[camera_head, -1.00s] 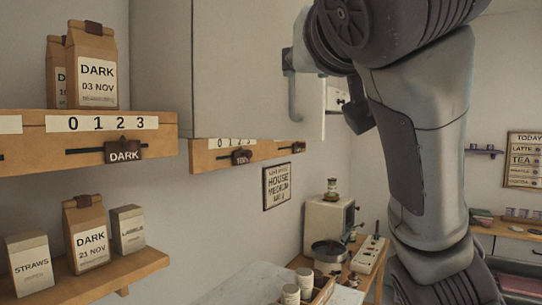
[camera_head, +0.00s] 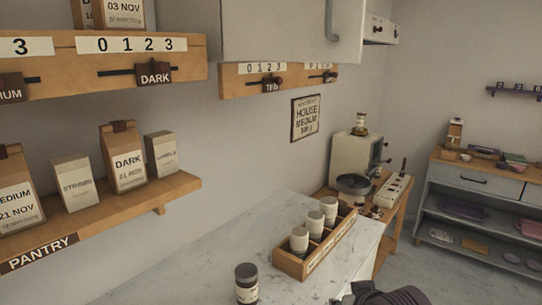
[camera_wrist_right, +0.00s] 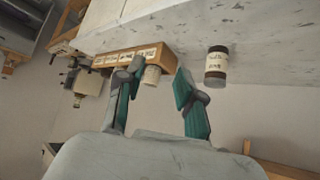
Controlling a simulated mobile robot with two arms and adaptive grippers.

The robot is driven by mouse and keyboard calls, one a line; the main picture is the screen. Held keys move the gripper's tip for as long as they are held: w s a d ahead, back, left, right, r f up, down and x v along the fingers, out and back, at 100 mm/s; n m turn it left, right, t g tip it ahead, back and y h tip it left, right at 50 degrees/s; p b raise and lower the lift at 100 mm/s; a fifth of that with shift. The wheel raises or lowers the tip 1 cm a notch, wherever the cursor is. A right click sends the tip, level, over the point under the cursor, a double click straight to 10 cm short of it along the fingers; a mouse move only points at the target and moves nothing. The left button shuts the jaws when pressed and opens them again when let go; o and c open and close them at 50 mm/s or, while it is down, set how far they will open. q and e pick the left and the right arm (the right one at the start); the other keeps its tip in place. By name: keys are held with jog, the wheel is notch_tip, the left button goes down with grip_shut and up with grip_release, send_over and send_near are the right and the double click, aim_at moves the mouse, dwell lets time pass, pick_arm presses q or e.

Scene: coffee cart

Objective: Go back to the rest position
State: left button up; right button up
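My right gripper (camera_wrist_right: 155,82) shows in the right wrist view with its two teal fingers spread apart. Nothing is held between them. A wooden box with pale canisters (camera_wrist_right: 163,52) and a dark-lidded jar (camera_wrist_right: 216,66) appear beyond the fingers, apart from them. In the head view a dark part of my own arm shows at the bottom edge, right of centre; no fingers can be made out there. My left gripper is in neither view.
The white counter (camera_head: 185,262) holds the jar (camera_head: 246,284) and the wooden box (camera_head: 290,265). A wall cabinet (camera_head: 275,30) hangs above. A pantry shelf (camera_head: 185,185) with bags is at the left. Open floor lies at the right.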

jog(key=s+d+f+g, duration=0.3)
jog(key=s+f, duration=0.7)
jog(key=s, duration=0.3)
jog(key=s+d+f+g, duration=0.2)
jog(key=s+f, duration=0.7)
jog(key=s, duration=0.4)
notch_tip(320, 180, down, 29)
jog(key=s+g+b, duration=0.1)
jog(key=s+g, duration=0.1)
jog(key=s+d+f+n+g+h+b, duration=0.1)
jog(key=s+d+f, duration=0.2)
jog(key=s+f, duration=1.2)
jog(key=shift+s+f, duration=0.25)
jog(key=shift+s, duration=0.15)
jog(key=shift+w, duration=0.1)
